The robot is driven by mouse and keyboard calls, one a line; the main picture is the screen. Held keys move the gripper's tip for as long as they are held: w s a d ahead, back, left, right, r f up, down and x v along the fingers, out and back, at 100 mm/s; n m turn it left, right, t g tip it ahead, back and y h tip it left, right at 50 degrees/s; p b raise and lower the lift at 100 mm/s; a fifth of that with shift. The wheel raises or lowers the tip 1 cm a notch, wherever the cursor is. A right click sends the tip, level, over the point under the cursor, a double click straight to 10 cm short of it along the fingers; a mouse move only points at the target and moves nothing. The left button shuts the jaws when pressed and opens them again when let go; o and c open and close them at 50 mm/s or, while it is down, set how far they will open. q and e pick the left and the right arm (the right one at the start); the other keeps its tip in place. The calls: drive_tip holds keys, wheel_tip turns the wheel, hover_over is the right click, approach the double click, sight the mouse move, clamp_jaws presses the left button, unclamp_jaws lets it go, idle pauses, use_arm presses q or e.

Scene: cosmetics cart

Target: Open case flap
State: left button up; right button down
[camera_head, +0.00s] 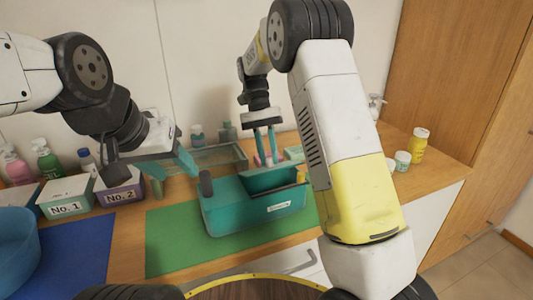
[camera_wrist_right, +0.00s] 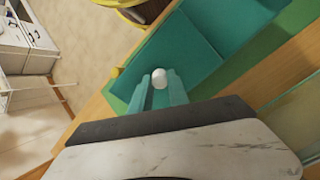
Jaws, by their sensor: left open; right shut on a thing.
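The teal case (camera_head: 228,222) stands on the green mat, with a small white label on its front and a dark grey cylindrical piece at its left end. My right gripper (camera_head: 269,163) reaches down at the case's back edge. In the right wrist view, its fingertips (camera_wrist_right: 159,88) are shut on a small white round knob (camera_wrist_right: 159,77) beside a flat teal panel (camera_wrist_right: 178,52) of the case. I cannot tell how far the flap is raised. My left gripper (camera_head: 188,166) is open, left of and above the case's left end, apart from it.
Boxes labelled No. 1 (camera_head: 66,196) and No. 2 (camera_head: 120,192) stand at left, near a blue round bin (camera_head: 17,250). A transparent tray (camera_head: 215,157) lies behind the case. A yellow bottle (camera_head: 418,144) stands far right. The green mat (camera_head: 170,240) is clear at front left.

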drive_tip(key=shift+w+a+r+g, duration=0.15)
drive_tip(key=shift+w+g, duration=0.2)
drive_tip(key=shift+g, duration=0.35)
drive_tip(key=c, duration=1.3)
unclamp_jaws()
drive_tip(key=shift+o, duration=0.2)
drive_tip(key=shift+r, duration=0.1)
drive_tip(key=shift+r, duration=0.25)
drive_tip(key=r, duration=0.3)
drive_tip(key=shift+s, duration=0.25)
drive_tip(key=s+a+r, duration=0.1)
drive_tip(key=s, duration=1.4)
drive_tip(key=shift+s+a+r, duration=0.2)
